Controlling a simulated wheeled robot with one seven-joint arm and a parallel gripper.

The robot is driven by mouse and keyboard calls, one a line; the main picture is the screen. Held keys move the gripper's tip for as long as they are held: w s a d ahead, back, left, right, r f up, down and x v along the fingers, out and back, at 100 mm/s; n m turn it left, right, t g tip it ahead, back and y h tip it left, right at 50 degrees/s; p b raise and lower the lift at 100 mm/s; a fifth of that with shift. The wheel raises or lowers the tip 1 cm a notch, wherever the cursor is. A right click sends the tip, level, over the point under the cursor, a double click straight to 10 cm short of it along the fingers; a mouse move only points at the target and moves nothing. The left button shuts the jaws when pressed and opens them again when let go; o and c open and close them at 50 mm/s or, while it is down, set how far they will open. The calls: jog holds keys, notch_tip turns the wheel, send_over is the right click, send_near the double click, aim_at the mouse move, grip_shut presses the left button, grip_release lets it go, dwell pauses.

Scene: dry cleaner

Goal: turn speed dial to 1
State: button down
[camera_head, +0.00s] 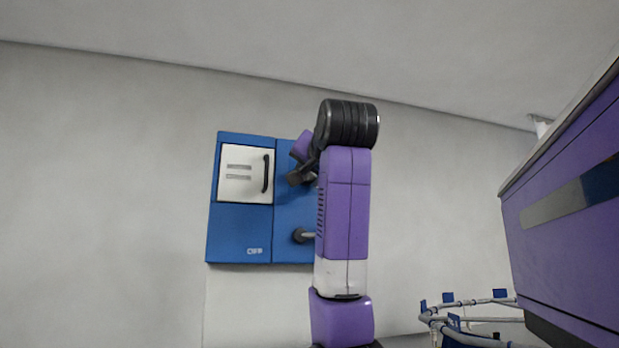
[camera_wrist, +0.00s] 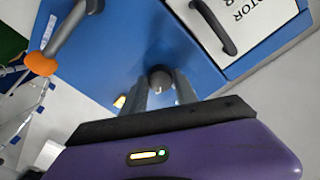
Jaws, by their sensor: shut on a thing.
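The speed dial, a small dark grey round knob (camera_wrist: 159,78), sits on the blue panel (camera_wrist: 150,35) in the wrist view. My gripper (camera_wrist: 160,88) has one finger on each side of the knob and is shut on it. The dial's marks and setting cannot be read. In the head view the blue panel (camera_head: 237,234) hangs on the wall, its right part hidden by my arm. My gripper (camera_head: 298,178) is at the panel's right half there, partly hidden by my arm.
A white door (camera_head: 232,187) with a black handle (camera_head: 266,173) is left of my gripper in the head view. A grey lever (camera_head: 305,235) juts from the panel below my gripper. A purple machine (camera_head: 560,215) and a curved rail (camera_head: 470,302) stand at the right.

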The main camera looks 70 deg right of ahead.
jog(key=n, duration=0.2)
jog(key=n+b, duration=0.1)
jog(key=n, duration=0.1)
jog(key=shift+s+d+f+n+t, duration=0.1)
jog(key=shift+f+n+t, duration=0.1)
jog(key=shift+n+t, duration=0.1)
jog(key=n+b, duration=0.1)
jog(key=n, duration=0.3)
jog(key=shift+t, duration=0.3)
jog(key=shift+n, duration=0.4)
jog(key=c, duration=1)
grip_release()
jog(key=shift+o, duration=0.2)
jog(key=shift+r, duration=0.1)
jog(key=b+v, duration=0.3)
jog(key=v, duration=0.5)
jog(key=shift+b, duration=0.3)
